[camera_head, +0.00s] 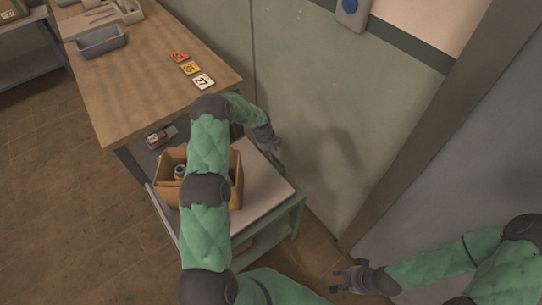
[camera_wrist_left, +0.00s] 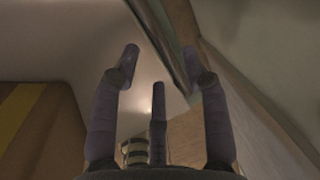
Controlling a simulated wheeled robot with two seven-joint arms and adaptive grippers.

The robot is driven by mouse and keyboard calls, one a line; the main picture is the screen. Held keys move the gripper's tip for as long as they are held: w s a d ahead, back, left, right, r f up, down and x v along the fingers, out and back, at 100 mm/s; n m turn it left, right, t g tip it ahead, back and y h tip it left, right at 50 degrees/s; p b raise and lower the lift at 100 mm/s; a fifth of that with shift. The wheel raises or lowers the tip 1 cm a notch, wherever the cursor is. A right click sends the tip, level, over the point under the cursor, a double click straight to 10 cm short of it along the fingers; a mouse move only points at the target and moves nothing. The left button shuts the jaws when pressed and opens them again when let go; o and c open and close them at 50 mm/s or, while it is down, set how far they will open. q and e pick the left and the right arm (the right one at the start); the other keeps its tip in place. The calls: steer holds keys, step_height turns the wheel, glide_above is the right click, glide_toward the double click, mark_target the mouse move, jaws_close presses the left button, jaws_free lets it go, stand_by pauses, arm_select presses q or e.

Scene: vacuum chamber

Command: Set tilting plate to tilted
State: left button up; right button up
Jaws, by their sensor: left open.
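A flat pale plate (camera_head: 268,192) lies on top of a low green stand beside the wall. I take it to be the tilting plate, but I cannot tell for sure; it looks level. My left gripper (camera_head: 277,158) is at the plate's far edge, close to the wall, partly hidden by its wrist. In the left wrist view the left gripper (camera_wrist_left: 160,58) has its fingers spread, with nothing between them. I cannot tell whether it touches the plate. My right gripper (camera_head: 347,278) is open and empty over the floor at the lower right.
An open brown box (camera_head: 236,170) with small items inside stands on the stand under my left arm. A wooden table (camera_head: 140,75) behind it holds a grey tray (camera_head: 101,41) and numbered cards (camera_head: 191,69). The wall (camera_head: 310,100) closes off the far side.

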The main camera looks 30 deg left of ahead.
arm_select(q)
steer(key=shift+w+d+f, duration=0.1)
steer(key=shift+w+f, duration=0.05)
steer(key=shift+f, duration=0.65)
steer(key=shift+w+f, duration=0.15)
steer(key=shift+f, duration=0.6)
jaws_close()
steer(key=shift+r, duration=0.15)
